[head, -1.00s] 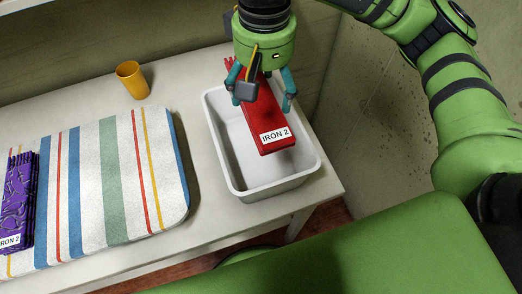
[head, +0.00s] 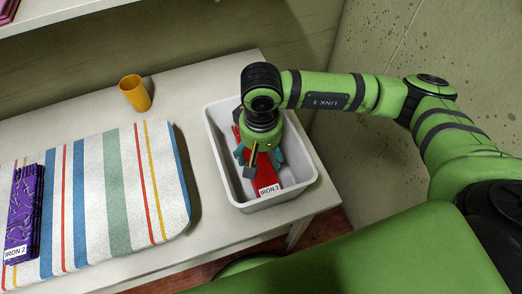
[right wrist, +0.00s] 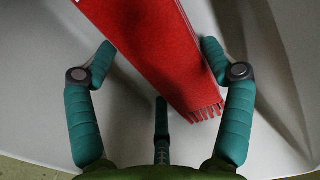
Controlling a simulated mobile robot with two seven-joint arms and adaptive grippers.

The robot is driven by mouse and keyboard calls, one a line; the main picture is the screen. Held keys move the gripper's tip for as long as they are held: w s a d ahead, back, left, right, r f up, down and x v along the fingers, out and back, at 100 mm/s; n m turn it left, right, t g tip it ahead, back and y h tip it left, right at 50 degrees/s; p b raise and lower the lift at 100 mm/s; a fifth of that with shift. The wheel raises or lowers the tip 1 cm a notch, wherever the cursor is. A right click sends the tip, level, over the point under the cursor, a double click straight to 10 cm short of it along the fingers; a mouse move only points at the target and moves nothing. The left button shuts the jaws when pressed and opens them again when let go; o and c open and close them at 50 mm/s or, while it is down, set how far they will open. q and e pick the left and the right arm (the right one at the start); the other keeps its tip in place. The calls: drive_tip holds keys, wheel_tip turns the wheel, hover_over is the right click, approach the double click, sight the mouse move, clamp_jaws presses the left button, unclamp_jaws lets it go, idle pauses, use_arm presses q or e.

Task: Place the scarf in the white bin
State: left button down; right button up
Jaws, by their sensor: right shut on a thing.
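The red folded scarf (head: 267,174) has a white label reading "IRON 2" and a fringed end. It is down inside the white bin (head: 226,172), within its walls. My right gripper (head: 259,158) reaches down into the bin from above and is shut on the scarf. In the right wrist view the scarf (right wrist: 165,45) runs between the two teal fingers, its fringe towards me, with the pale bin floor around it. I cannot tell whether the scarf rests on that floor. My left gripper is not in view.
The bin stands near the right end of a pale table (head: 190,78). To its left lies a striped pad (head: 117,190) with a folded purple cloth (head: 22,210), also labelled. An orange cup (head: 134,92) stands behind the pad. A wall (head: 375,60) is close on the right.

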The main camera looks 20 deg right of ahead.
drive_tip(key=shift+f, duration=0.3)
drive_tip(key=shift+f+b, duration=0.2)
drive_tip(key=shift+b, duration=0.2)
drive_tip(key=o, duration=1.1)
